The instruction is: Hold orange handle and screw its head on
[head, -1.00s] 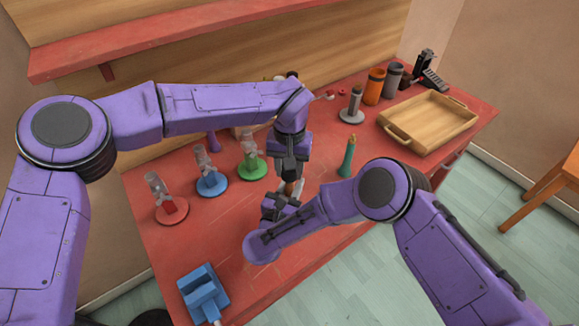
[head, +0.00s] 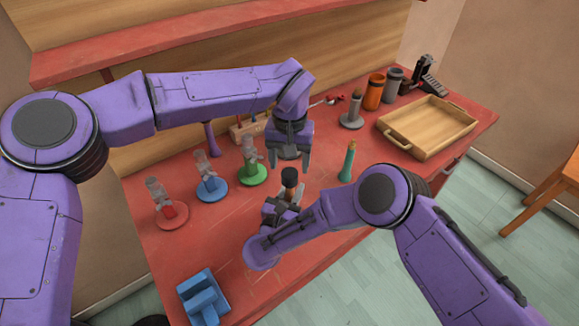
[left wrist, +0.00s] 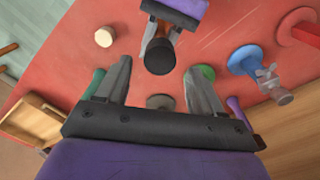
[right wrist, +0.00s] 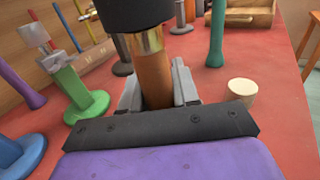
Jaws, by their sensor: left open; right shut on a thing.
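My right gripper (right wrist: 158,92) is shut on the orange handle (right wrist: 153,75), which stands upright with a brass collar (right wrist: 145,42) at its top. A black head (right wrist: 135,12) sits on the collar; its top is cut off in the right wrist view. In the head view, the black head (head: 289,176) shows above my right gripper (head: 281,207). My left gripper (head: 291,163) is open and empty, above and just behind the head. In the left wrist view, the black head (left wrist: 159,57) lies beyond and between the open fingers, apart from them. I cannot tell how tightly the head sits.
A teal handle (head: 347,162) stands to the right, and a cream cylinder (right wrist: 242,90) is near my right gripper. Red (head: 171,215), blue (head: 212,188) and green (head: 253,173) stands are at left. A wooden tray (head: 405,143) is at back right. A blue block (head: 203,297) is in front.

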